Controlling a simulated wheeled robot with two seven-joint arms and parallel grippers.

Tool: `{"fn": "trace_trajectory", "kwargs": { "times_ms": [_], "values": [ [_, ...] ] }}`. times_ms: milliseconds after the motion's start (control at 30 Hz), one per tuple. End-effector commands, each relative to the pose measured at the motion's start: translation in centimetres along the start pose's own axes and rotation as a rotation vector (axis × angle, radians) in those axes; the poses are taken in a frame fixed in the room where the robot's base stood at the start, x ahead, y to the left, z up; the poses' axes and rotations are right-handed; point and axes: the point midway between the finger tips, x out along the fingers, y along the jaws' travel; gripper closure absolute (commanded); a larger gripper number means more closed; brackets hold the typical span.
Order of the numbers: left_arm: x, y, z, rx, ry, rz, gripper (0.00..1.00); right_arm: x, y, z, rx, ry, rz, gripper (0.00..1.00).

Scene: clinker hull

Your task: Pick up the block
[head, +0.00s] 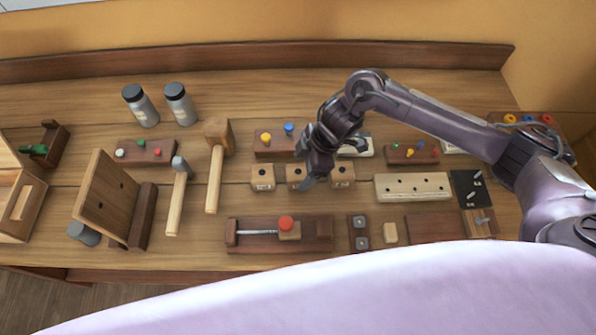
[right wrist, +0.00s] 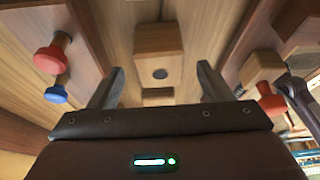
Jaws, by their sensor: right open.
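Several small light-wood blocks with dark holes stand in a row mid-bench in the head view: a left block (head: 262,178), a middle block (head: 295,172) and a right block (head: 341,175). My right gripper (head: 304,183) is over the middle block and partly hides it. In the right wrist view the gripper (right wrist: 160,88) is open, and a wooden block with a dark round hole (right wrist: 159,58) shows between and beyond its fingers. I cannot tell whether the fingers touch it. A small plain block (head: 390,233) lies nearer the front edge. My left gripper is not in view.
A board with yellow and blue knobs (head: 268,149) stands behind the row. A long holed block (head: 412,187) is to the right, a mallet (head: 216,160) to the left. A slide with a red knob (head: 255,232) lies in front. Bare bench shows left of the row.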

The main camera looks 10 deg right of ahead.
Motion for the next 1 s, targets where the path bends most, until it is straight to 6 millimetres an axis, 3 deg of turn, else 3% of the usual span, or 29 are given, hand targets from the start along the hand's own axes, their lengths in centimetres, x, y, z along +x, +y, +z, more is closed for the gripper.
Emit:
{"fn": "trace_trajectory", "kwargs": {
  "times_ms": [33,200,467,867,1000],
  "values": [
    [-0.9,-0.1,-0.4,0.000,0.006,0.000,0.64,0.5,-0.3,-0.3,0.002,-0.001,-0.004,0.27],
    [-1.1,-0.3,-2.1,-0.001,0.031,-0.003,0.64,2.6,-0.2,-0.2,0.000,0.000,-0.001,0.27],
    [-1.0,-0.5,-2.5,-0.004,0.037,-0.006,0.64,3.0,-0.1,-0.1,0.000,0.000,0.001,0.27],
    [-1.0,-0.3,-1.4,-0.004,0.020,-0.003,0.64,3.0,-0.1,-0.1,0.000,0.000,0.001,0.78],
    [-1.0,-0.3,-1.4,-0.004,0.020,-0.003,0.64,3.0,-0.1,-0.1,0.000,0.000,0.001,0.78]
  ]
}}
